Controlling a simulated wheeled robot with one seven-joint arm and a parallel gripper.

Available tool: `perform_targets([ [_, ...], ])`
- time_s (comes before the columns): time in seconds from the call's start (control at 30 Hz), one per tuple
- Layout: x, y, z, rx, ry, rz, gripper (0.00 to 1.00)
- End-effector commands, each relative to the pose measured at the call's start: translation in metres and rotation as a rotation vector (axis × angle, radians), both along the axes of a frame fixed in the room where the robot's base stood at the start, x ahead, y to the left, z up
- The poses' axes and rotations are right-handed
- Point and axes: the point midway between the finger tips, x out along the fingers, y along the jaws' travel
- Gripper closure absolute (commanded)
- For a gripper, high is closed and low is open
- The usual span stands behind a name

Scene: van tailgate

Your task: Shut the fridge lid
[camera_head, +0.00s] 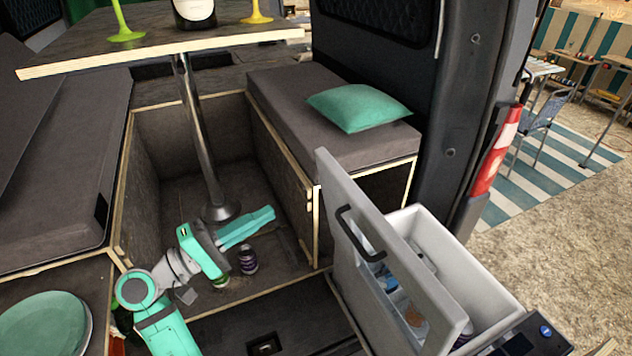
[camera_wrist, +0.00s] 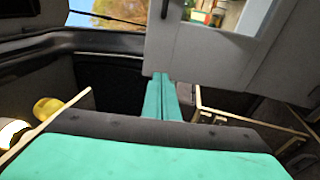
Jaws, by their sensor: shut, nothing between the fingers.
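The fridge (camera_head: 480,262) is a light grey box at the right of the head view, with several items inside. Its lid (camera_head: 385,255) stands raised on the box's left side, with a dark handle (camera_head: 357,232) on the face toward me. My gripper (camera_head: 272,212) is shut and empty, out to the left of the lid and apart from it, pointing right. In the wrist view the shut fingers (camera_wrist: 162,80) point toward a light grey panel (camera_wrist: 200,60) that looks like the lid.
A table (camera_head: 160,45) on a metal post (camera_head: 200,140) stands behind my arm. Benches flank the footwell, the right one (camera_head: 290,110) with a green cushion (camera_head: 358,107). Cans (camera_head: 248,260) stand on the floor below my gripper. Green plates (camera_head: 42,325) lie at lower left.

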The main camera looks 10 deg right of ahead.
Motion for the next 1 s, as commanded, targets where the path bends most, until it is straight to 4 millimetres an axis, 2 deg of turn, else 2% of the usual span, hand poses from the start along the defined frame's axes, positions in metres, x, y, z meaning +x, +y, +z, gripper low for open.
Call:
perform_targets([
  [0.03, -0.004, 0.006, 0.014, 0.009, -0.016, -0.033, 1.0],
  [0.13, -0.012, 0.011, 0.03, 0.019, -0.029, -0.089, 1.0],
  [0.27, -0.018, 0.014, 0.04, 0.028, -0.038, -0.123, 1.0],
  [0.37, -0.018, 0.009, 0.042, 0.029, -0.039, -0.13, 1.0],
  [0.57, -0.013, -0.02, 0.047, 0.029, -0.039, -0.13, 1.0],
  [1.0, 0.002, -0.096, 0.06, 0.029, -0.039, -0.129, 1.0],
])
